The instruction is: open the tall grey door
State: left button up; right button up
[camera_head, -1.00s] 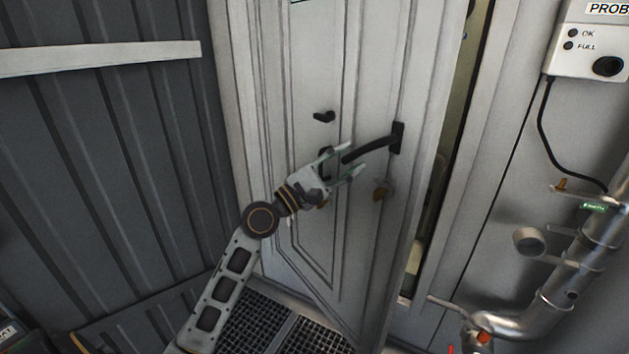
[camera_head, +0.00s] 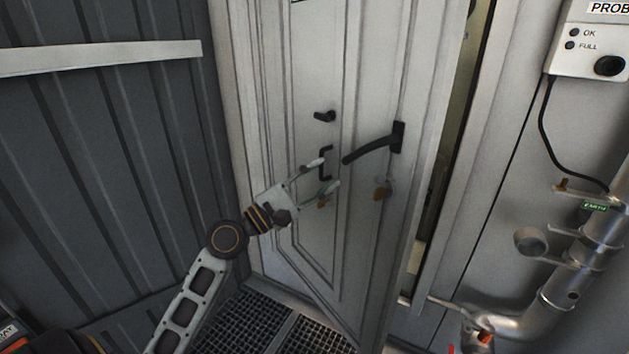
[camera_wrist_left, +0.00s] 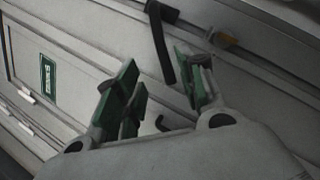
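The tall grey door (camera_head: 368,85) stands ajar, with a gap along its right edge. Its black lever handle (camera_head: 370,149) slants down to the left from its mount. In the left wrist view the lever (camera_wrist_left: 162,42) shows beyond the open fingers (camera_wrist_left: 160,78). My right gripper is not in view.
A dark ribbed wall (camera_head: 110,140) with a pale rail (camera_head: 100,58) stands left. Right of the doorway are a grey box (camera_head: 590,45) with a hanging cable and a metal pipe (camera_head: 560,295). Dark floor grating (camera_head: 250,315) lies below the door.

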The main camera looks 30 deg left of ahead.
pick_arm(q)
jog(key=shift+s+a+f, duration=0.2)
jog(key=shift+s+a, duration=0.1)
jog(key=shift+s, duration=0.2)
